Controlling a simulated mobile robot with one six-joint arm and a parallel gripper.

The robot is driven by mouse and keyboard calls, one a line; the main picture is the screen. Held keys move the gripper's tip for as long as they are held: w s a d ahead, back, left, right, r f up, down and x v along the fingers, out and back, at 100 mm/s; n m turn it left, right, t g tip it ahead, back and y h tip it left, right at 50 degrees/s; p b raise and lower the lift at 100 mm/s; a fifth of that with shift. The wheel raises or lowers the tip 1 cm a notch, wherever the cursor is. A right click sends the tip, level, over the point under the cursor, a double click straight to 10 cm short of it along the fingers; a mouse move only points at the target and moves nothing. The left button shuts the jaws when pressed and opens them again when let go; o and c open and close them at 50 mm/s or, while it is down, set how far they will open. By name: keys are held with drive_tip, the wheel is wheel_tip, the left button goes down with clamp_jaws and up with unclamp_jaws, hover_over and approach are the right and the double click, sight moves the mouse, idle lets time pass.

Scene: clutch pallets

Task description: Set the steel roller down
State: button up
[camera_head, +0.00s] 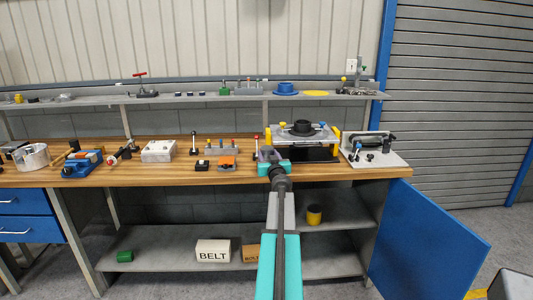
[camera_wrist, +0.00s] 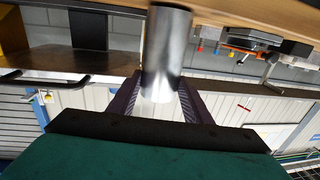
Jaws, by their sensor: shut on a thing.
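The steel roller (camera_wrist: 166,50) is a plain shiny cylinder in the wrist view. Its lower end sits between the two dark fingers of my gripper (camera_wrist: 158,100), which are shut on it. In the head view my gripper (camera_head: 270,157) is over the front of the wooden workbench (camera_head: 120,174), just left of a plate fixture. I cannot make out the roller there, nor whether it touches anything.
The plate fixture (camera_head: 290,137) has yellow posts and a black round part on top. A grey board with black handles (camera_head: 372,155) stands to its right. Small tools and an orange-topped block (camera_head: 227,163) lie left of my gripper. A shelf (camera_head: 200,98) runs behind.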

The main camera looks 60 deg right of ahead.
drive_tip(key=p+x, duration=0.1)
drive_tip(key=x, duration=0.2)
drive_tip(key=shift+w+d, duration=0.25)
drive_tip(key=shift+a+p, duration=0.1)
drive_tip(key=shift+p, duration=0.2)
drive_tip(key=shift+s, duration=0.1)
drive_tip(key=shift+f, duration=0.2)
drive_tip(key=o, duration=1.5)
drive_tip(key=shift+o, duration=0.2)
drive_tip(key=shift+a+r, duration=0.1)
drive_tip(key=b+v, duration=0.3)
drive_tip(key=v, duration=0.9)
